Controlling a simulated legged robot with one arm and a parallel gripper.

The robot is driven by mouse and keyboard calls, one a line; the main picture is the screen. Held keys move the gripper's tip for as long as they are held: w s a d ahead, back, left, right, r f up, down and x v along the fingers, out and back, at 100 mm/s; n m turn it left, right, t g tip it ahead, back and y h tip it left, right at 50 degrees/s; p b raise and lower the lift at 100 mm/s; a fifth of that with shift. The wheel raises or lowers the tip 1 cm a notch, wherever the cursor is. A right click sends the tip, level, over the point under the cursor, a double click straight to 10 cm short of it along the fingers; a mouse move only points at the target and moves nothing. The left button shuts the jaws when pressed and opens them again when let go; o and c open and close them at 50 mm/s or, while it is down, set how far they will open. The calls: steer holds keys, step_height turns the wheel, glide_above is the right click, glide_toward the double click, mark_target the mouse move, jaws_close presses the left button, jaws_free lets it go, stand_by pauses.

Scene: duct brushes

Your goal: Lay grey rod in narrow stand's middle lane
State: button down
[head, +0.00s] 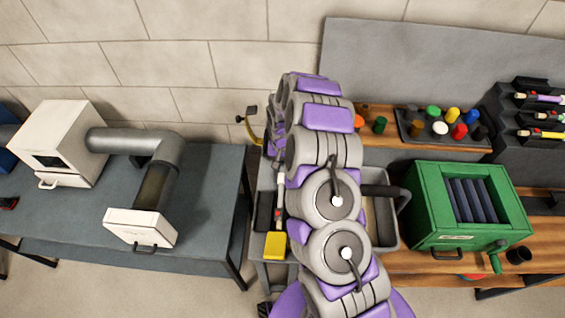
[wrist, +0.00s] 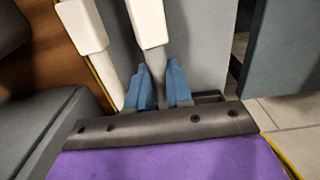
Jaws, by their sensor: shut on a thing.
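My gripper (wrist: 160,88) shows in the wrist view with its blue fingers shut on a grey rod (wrist: 154,60). The rod has a long white block (wrist: 147,20) at its far end. In the head view my arm hides the gripper and the held rod. A dark stepped stand (head: 500,115) is at the far right of the head view.
A grey trolley (head: 265,180) stands behind my arm, with a yellow block (head: 275,246) at its front. A green box (head: 430,215) sits on the wooden bench at right, near a tray of coloured pegs (head: 410,130). A duct (head: 150,185) and white boxes occupy the left table.

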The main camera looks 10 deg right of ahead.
mark_target(283, 164)
steer(key=shift+r+p, duration=1)
steer(key=shift+r, duration=2.05)
steer(key=shift+f, duration=0.15)
